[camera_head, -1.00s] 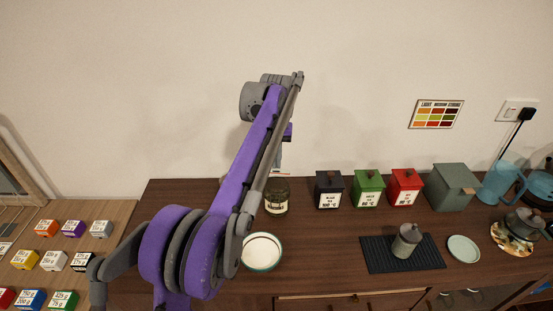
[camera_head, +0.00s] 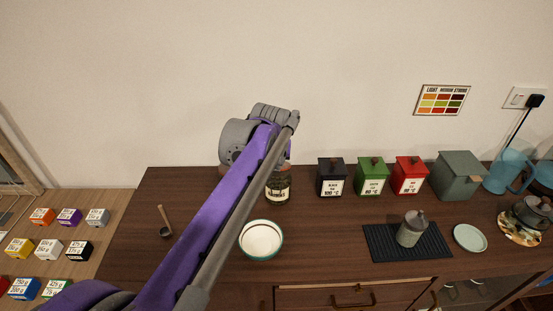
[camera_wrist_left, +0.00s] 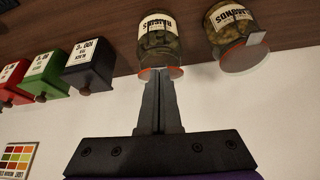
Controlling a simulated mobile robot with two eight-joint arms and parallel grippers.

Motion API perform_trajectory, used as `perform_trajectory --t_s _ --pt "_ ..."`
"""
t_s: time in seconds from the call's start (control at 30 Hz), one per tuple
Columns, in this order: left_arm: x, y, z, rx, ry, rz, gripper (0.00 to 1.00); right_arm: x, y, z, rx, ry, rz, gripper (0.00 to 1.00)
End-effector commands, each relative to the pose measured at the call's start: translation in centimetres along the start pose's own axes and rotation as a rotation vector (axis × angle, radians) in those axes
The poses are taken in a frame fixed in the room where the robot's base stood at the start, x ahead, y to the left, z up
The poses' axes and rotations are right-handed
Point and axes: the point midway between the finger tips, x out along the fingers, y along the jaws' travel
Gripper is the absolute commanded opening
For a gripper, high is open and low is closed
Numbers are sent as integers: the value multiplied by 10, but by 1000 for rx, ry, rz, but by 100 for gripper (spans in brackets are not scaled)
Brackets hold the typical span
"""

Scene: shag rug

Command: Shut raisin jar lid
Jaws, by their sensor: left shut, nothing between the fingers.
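A glass jar of dark contents (camera_wrist_left: 160,42) stands upright in the left wrist view, which is upside down. Its label is too blurred to read surely. Its orange-rimmed lid end (camera_wrist_left: 148,73) is at my left gripper (camera_wrist_left: 161,80), whose fingers are shut with nothing between them. The tips overlap the jar's top; I cannot tell whether they touch it. A second jar (camera_wrist_left: 228,22) stands beside it, with an orange ring and a clear round lid (camera_wrist_left: 246,55). In the head view the dark jar (camera_head: 278,190) shows right of my purple arm, which hides the fingers. My right gripper is not in view.
Black (camera_head: 331,178), green (camera_head: 371,177) and red (camera_head: 409,177) tins stand right of the jar. A white bowl (camera_head: 261,239) is in front. A scoop (camera_head: 166,224) lies left. A grey canister (camera_head: 411,229) stands on a black mat (camera_head: 385,248).

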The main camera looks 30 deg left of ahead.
Motion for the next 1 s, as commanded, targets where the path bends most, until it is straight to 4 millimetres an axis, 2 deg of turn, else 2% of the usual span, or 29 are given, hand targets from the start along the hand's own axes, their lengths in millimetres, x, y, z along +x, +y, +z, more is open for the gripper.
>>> perform_trajectory --t_s 0.03,0.3,1.0 --pt "5 0 8 2 36 1 0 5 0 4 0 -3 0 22" --pt "16 0 25 1 219 1 0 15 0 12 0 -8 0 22" --pt "24 0 34 0 210 0 0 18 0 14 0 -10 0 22"
